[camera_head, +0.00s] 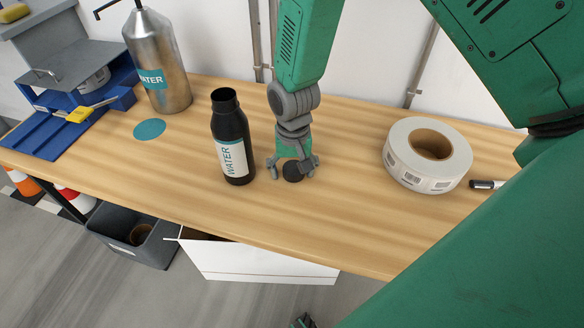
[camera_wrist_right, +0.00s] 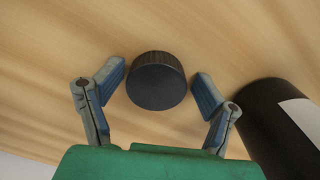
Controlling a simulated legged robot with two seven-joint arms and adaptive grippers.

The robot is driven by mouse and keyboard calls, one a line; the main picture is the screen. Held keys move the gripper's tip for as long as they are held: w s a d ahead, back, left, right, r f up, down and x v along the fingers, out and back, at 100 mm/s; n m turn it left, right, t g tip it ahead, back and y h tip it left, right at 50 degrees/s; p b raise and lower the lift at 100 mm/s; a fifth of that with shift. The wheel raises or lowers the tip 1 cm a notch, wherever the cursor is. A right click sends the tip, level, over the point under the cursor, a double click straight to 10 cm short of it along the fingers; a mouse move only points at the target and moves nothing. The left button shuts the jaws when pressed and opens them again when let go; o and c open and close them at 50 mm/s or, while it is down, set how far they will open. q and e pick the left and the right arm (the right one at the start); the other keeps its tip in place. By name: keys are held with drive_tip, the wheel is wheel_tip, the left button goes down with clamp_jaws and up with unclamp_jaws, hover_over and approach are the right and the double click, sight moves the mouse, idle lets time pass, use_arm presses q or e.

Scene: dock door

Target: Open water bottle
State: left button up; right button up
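A black water bottle (camera_head: 232,140) with a white WATER label stands upright on the wooden table, its neck open and without a cap. It also shows at the right of the wrist view (camera_wrist_right: 275,125). My right gripper (camera_head: 293,166) is just right of the bottle, pointing down at the table. The black cap (camera_head: 292,172) is at table level below it. In the wrist view the cap (camera_wrist_right: 156,82) lies between the spread fingers, with a gap on each side.
A metal WATER bottle (camera_head: 158,80) stands at the back left near a teal disc (camera_head: 149,129) and a blue press (camera_head: 62,105). A label roll (camera_head: 400,165) and a marker (camera_head: 486,184) lie right. The table front is clear.

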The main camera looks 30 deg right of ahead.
sight(295, 167)
drive_tip(key=shift+s+d, duration=0.25)
drive_tip(key=shift+d, duration=0.15)
drive_tip(key=shift+w+r, duration=0.1)
wheel_tip(295, 167, up, 13)
drive_tip(key=p, duration=0.2)
drive_tip(key=shift+w+f+p, duration=0.15)
drive_tip(key=shift+f+p, duration=0.05)
drive_tip(key=shift+p, duration=0.1)
